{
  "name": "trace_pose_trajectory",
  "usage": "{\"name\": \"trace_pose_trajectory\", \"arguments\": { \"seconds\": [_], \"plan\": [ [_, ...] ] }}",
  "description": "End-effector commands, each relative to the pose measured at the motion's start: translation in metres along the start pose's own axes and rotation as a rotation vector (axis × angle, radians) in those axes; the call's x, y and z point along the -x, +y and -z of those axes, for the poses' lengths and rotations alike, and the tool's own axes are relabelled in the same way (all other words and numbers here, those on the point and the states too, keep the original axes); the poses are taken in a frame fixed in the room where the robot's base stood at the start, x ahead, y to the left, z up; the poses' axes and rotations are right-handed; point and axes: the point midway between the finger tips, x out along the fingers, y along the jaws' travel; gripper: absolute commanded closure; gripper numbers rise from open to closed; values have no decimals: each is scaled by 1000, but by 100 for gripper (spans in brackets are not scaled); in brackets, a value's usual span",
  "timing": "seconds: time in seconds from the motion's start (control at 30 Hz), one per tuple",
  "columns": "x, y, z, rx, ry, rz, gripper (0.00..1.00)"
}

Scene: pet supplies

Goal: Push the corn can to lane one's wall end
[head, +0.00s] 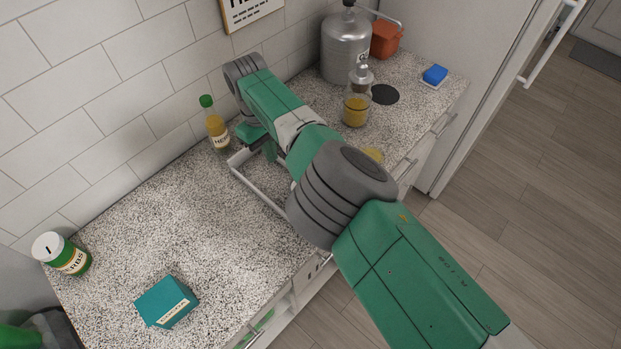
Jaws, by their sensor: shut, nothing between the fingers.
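My gripper (270,151) points down near the wall-side end of a white-railed lane frame (256,188). Its fingers are small here and partly covered by my own arm; they look closed, with nothing seen between them. My arm crosses the middle of the view and hides much of the frame and the counter on its right. No corn can can be made out for sure. A small yellow patch (374,155) shows just right of my arm; I cannot tell what it is. Dark marks (318,268) at the counter's front edge are too small to read.
A green-capped bottle (216,127) stands by the tiled wall, left of my gripper. A herbs jar (70,258) and teal box (167,303) are at left. A glass pump bottle (355,108), steel canister (345,48) and blue sponge (434,74) are beyond. The left-middle counter (170,220) is clear.

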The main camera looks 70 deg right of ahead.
Motion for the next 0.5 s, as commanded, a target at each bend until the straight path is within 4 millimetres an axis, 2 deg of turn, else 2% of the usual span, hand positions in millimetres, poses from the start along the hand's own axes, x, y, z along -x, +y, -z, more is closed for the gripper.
{"name": "trace_pose_trajectory", "arguments": {
  "seconds": [0.03,0.2,0.5],
  "plan": [
    [6,2,-3,-1,-1,-1,100],
    [9,4,-18,0,-3,-5,100],
    [-4,0,-54,2,0,3,100]
  ]
}}
